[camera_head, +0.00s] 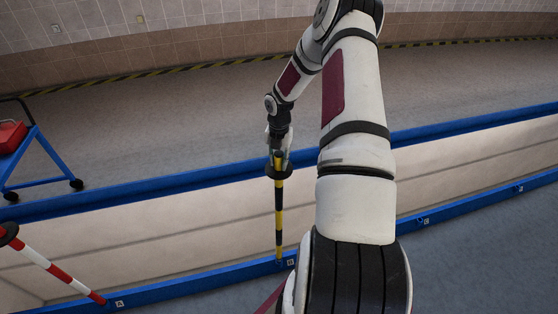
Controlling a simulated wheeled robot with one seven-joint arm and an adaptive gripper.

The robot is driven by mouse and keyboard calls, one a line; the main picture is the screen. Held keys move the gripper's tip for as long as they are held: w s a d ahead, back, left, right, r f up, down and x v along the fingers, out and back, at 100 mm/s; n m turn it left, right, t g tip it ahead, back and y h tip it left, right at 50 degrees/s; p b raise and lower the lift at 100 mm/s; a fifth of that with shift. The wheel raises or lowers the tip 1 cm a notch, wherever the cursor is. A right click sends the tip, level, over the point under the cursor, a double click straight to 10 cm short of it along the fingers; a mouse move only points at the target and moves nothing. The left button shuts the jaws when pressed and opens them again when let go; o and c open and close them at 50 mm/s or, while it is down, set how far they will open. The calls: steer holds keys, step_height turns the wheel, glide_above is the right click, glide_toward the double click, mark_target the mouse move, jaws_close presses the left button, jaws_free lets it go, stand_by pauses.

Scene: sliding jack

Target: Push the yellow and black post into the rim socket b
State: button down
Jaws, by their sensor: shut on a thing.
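The yellow and black post (279,215) hangs close to upright in the head view, with a dark disc near its top. My gripper (278,158) is shut on the post's upper end, just above the disc. The post's lower tip meets the near blue rim (220,280) in the picture, just left of a small label (290,262) that seems to read B. Rim socket b is hidden or too small to make out at the tip. I cannot tell whether the tip is in it, on it or above it.
A red and white post (58,270) leans at the lower left, its foot by label A (120,303). More labels mark the rim at right (425,221). A pale trough lies between the near and far blue rims (130,196). A blue cart (35,160) stands at far left.

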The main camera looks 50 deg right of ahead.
mark_target(279, 171)
steer(key=shift+f+b, duration=0.6)
steer(key=shift+f, duration=2.25)
stand_by(0.5)
steer(key=c, duration=1.2)
jaws_free()
step_height(279, 171, up, 12)
steer(key=shift+r, duration=0.1)
